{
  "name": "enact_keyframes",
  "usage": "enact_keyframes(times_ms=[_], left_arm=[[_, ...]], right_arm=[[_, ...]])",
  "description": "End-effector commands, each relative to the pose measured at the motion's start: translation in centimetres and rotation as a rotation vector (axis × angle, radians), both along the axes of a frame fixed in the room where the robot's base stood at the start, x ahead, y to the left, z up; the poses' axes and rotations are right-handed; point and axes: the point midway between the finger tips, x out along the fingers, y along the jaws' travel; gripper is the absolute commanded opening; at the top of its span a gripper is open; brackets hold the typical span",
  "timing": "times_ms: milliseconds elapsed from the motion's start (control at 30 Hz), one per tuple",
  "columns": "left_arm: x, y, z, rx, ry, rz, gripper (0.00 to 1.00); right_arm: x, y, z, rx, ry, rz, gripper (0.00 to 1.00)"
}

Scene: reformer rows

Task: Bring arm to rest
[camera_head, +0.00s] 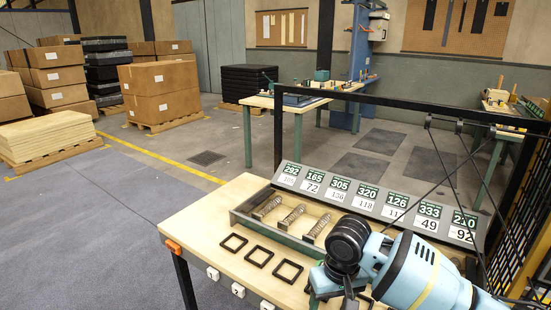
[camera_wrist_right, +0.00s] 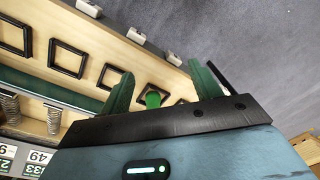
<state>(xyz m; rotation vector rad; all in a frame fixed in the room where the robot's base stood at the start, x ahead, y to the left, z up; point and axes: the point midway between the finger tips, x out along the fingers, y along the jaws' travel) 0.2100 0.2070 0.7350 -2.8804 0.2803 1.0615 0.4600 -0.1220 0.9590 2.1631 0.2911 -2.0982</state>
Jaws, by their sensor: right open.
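My right arm comes in from the right in the head view and hangs over the right part of the wooden workbench (camera_head: 205,214). In the right wrist view my right gripper (camera_wrist_right: 162,72) is open, its two green fingers spread apart over the bench. A small bright green piece (camera_wrist_right: 153,100) shows between the fingers; I cannot tell what it is or whether it touches them. In the head view my own arm hides most of the gripper. My left gripper is in neither view.
A divided tray (camera_head: 240,218) with coil springs (camera_head: 292,216) and a numbered label board (camera_head: 365,203) runs along the bench's back. Square black outlines (camera_head: 258,256) lie in front. A black frame post (camera_head: 278,140) stands behind. Grey floor (camera_head: 90,220) at left is clear.

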Motion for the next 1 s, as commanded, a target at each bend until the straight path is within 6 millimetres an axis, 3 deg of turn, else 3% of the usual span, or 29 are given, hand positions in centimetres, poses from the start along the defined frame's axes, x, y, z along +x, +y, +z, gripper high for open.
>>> enact_keyframes(times_ms=[400,600,767,1000], left_arm=[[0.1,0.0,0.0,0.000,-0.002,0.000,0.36],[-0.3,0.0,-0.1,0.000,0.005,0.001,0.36],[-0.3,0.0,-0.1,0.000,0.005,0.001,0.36],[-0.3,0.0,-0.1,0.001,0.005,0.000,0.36]], right_arm=[[-3.3,6.0,-8.0,0.300,-0.122,0.062,0.63],[-5.5,7.7,-11.8,0.446,-0.248,0.042,0.63],[-7.4,7.4,-14.5,0.509,-0.361,-0.001,0.63],[-11.4,4.2,-18.2,0.497,-0.538,-0.073,0.63]])
